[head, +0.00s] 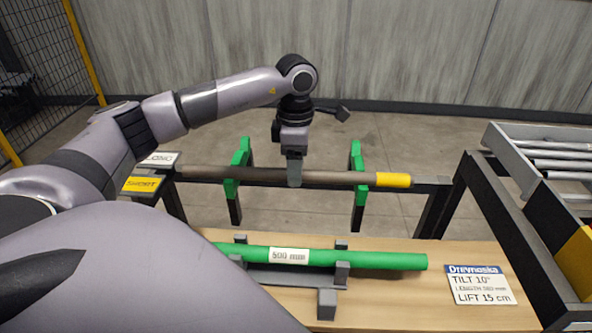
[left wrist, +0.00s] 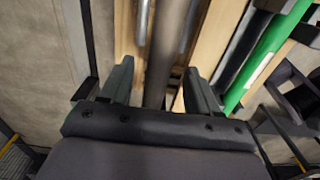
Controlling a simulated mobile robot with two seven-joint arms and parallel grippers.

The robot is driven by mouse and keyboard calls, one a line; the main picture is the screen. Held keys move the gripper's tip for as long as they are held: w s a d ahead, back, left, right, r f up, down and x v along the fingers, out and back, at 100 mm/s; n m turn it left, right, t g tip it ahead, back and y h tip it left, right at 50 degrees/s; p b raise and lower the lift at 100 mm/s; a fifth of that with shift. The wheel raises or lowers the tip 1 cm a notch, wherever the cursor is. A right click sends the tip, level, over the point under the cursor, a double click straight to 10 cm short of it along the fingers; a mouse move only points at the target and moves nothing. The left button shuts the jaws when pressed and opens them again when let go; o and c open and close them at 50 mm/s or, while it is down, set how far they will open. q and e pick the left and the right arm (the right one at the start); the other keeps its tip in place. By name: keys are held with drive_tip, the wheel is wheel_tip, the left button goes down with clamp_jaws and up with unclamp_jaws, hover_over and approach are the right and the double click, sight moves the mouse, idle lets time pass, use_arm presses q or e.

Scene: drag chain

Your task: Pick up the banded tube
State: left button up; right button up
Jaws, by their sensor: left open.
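The banded tube (head: 335,178) is a long grey-brown tube with a yellow band (head: 393,180) near its right end. It lies level across two green supports (head: 356,170) behind the wooden table. My left gripper (head: 294,178) points down at the middle of the tube, and one finger shows in front of it. In the left wrist view the open fingers (left wrist: 160,88) stand on either side of the tube (left wrist: 168,45), with gaps showing beside it. Whether either finger touches it I cannot tell. My right gripper is not in view.
A green tube (head: 380,260) labelled 500 mm lies in a grey cradle (head: 327,300) on the wooden table (head: 420,315). A roller rack (head: 550,150) is at the far right, and a mesh fence (head: 40,60) at the far left.

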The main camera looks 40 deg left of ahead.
use_arm(q)
drive_tip(key=shift+f, duration=0.65)
clamp_jaws()
drive_tip(key=shift+r, duration=0.15)
wheel_tip(320, 180, up, 20)
drive_tip(key=p, duration=0.3)
